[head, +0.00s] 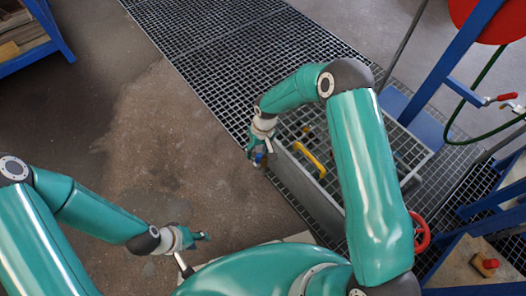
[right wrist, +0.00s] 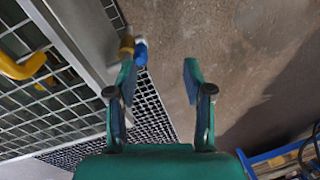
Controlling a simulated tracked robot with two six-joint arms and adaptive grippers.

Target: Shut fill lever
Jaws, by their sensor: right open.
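A small blue lever-like part with a yellow piece beside it (right wrist: 140,52) sits at the outer wall of the grated tank (head: 300,180). In the right wrist view it is just beyond the tip of my left-hand finger; I cannot tell if they touch. My right gripper (right wrist: 160,70) is open, with bare floor showing between its fingers. In the head view, the right gripper (head: 257,155) hangs at the tank's left corner. A red-handled valve (head: 503,98) is at the far right. Which handle is the fill lever is not marked. My left gripper (head: 200,238) is over the floor, its jaws unclear.
A yellow handle (head: 309,158) lies over the tank's grating. A red handwheel (head: 421,232) stands right of my right arm. A blue frame (head: 455,65) and a green hose (head: 478,75) are at the right. Open floor (head: 160,130) lies to the left.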

